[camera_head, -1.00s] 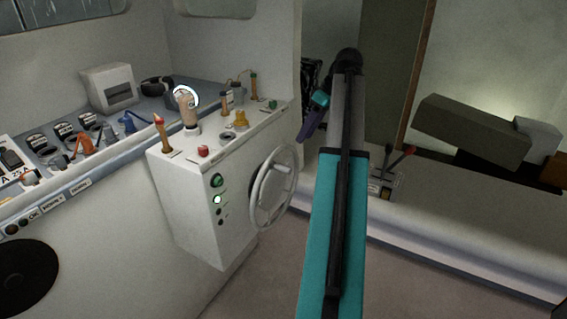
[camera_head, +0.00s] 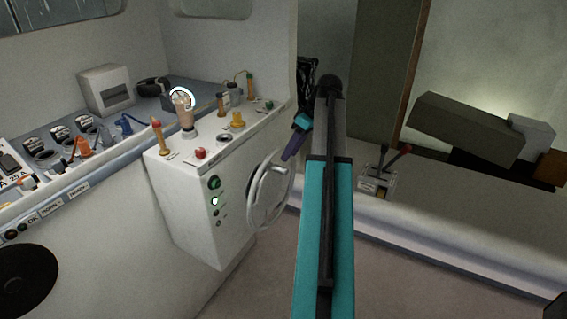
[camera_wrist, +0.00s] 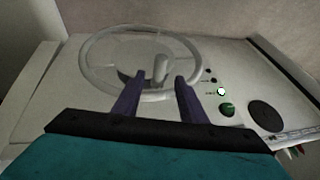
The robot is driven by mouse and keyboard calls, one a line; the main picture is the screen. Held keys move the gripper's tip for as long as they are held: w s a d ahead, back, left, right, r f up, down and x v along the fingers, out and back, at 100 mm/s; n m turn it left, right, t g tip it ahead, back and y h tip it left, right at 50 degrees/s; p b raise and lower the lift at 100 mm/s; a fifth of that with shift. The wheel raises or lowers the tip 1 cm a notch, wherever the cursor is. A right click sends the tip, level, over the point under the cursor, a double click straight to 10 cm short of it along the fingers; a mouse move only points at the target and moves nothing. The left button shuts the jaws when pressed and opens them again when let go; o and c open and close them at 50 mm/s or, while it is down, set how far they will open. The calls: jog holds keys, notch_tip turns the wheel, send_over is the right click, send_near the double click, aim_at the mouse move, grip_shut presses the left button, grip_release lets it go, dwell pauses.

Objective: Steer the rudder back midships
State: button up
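A pale grey steering wheel (camera_head: 256,201) is mounted on the side of the white helm console (camera_head: 192,235). In the wrist view the wheel (camera_wrist: 88,72) fills the upper left, with a stubby knob or hub (camera_wrist: 160,66) inside its rim. My gripper (camera_wrist: 156,80) shows two purple fingers spread apart, with their tips over the lower part of the wheel, near the knob. The rudder itself is not in view.
The console top carries a tan-handled lever (camera_head: 183,107), a red button (camera_head: 200,153) and a yellow knob (camera_head: 237,120). A twin-lever throttle box (camera_head: 378,182) stands on the ledge at right. The floor is clear.

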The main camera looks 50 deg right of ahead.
jog(key=shift+p+x, duration=0.75)
jog(key=shift+x, duration=2.5)
grip_shut()
